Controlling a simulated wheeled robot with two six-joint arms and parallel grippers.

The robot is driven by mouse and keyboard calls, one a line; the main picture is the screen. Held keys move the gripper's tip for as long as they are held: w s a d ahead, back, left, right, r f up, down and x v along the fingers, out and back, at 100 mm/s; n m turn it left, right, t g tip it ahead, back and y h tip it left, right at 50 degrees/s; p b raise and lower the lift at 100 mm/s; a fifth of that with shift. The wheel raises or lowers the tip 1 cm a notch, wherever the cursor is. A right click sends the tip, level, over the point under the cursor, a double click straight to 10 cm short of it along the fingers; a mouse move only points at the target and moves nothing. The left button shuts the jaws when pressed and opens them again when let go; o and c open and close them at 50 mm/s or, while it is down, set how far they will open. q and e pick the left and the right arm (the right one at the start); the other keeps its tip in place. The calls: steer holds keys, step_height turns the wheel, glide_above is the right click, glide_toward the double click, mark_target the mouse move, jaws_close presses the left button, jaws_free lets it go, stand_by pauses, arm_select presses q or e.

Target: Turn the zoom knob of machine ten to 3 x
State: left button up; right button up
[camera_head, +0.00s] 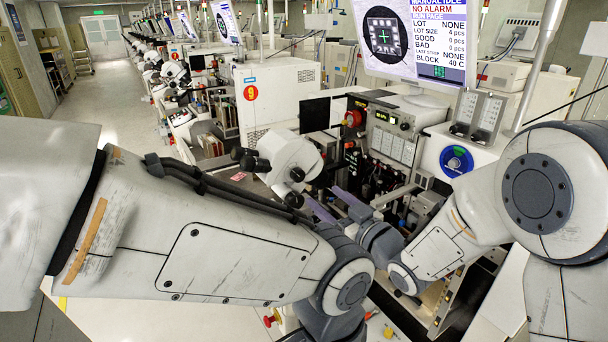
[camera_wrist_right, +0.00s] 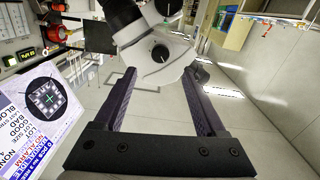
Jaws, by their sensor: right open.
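The white microscope (camera_head: 292,152) of the near machine stands left of its dark work area, with black eyepieces. A dark round knob (camera_head: 297,174) is on its side. My right gripper (camera_head: 320,193) is open, with purple-grey fingers pointing at the microscope. In the right wrist view the gripper (camera_wrist_right: 160,74) has the knob between and beyond its fingertips; I see no contact. My left arm crosses the front; its gripper is out of view.
A monitor (camera_head: 415,38) reading "NO ALARM" hangs above, and a control panel (camera_head: 393,145) stands right of the microscope. A white cabinet with a red 9 sign (camera_head: 250,93) stands behind. The aisle floor (camera_head: 115,95) at left is clear.

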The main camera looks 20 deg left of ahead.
mark_target(300, 178)
steer(key=p+x, duration=0.3)
steer(key=x, duration=0.5)
steer(key=shift+w+a+r+p, duration=0.15)
steer(key=shift+a+p, duration=0.15)
steer(key=shift+p, duration=0.05)
steer(key=shift+w+a, duration=0.45)
steer(key=shift+a, duration=0.1)
jaws_close()
